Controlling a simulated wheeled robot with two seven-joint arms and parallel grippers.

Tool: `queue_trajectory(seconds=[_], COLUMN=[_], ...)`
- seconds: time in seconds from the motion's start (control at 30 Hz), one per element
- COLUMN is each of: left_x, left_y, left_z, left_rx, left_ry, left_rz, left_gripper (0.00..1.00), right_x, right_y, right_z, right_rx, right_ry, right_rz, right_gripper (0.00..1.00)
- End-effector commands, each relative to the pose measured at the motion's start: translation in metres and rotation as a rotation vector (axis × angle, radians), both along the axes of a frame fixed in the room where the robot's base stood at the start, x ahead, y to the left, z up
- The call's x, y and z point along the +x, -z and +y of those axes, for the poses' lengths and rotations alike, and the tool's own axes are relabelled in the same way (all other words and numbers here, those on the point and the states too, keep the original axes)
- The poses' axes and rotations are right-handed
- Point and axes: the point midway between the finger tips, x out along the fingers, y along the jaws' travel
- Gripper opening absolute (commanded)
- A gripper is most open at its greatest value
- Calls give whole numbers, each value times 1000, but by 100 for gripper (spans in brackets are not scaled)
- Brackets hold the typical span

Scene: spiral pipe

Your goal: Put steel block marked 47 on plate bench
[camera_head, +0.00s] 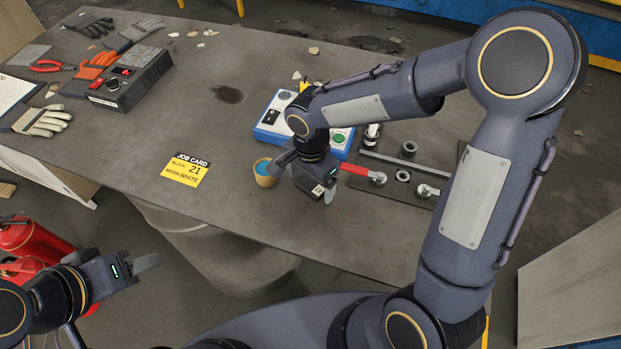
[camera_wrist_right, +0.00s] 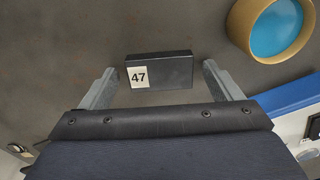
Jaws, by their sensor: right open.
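A dark steel block marked 47 (camera_wrist_right: 172,71) lies on the grey surface in the right wrist view, its white number label at the left end. My right gripper (camera_wrist_right: 161,80) is open, with one finger beyond each end of the block and a small gap on both sides.
A tan cup with blue inside (camera_head: 265,173) stands close left of my right gripper. A blue-and-white control box (camera_head: 275,128) and a dark tray of metal parts (camera_head: 395,172) are behind and right. A yellow job card (camera_head: 185,169) reads block 21, mark white. Gloves and a black box (camera_head: 130,83) lie far left.

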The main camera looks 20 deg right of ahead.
Motion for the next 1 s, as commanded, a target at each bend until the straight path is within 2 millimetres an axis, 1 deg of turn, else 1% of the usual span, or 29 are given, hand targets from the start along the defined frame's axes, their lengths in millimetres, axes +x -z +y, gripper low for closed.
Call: queue_trajectory(seconds=[0.3,0.4,0.5,0.67,0.77,0.87,0.97,1.0], left_x=[0,0,0,0,0,0,0,0], left_y=[1,2,2,2,2,2,2,2], left_z=[0,0,0,0,0,0,0,0], left_rx=[0,0,0,0,0,0,0,0], left_ry=[0,0,0,0,0,0,0,0], left_rz=[0,0,0,0,0,0,0,0], left_gripper=[36,36,36,36,36,36,36,36], right_x=[1,1,0,-1,-7,-21,-45,-56], right_y=[-53,-65,-73,-77,-83,-96,-109,-113], right_z=[1,0,0,-1,-10,-28,-51,-59], right_rx=[2,1,1,2,17,55,102,119], right_ry=[0,1,0,-4,-31,-104,-212,-261], right_rz=[-6,-3,-2,-2,-14,-49,-107,-136], right_gripper=[85,85,85,85,85,85,85,85])
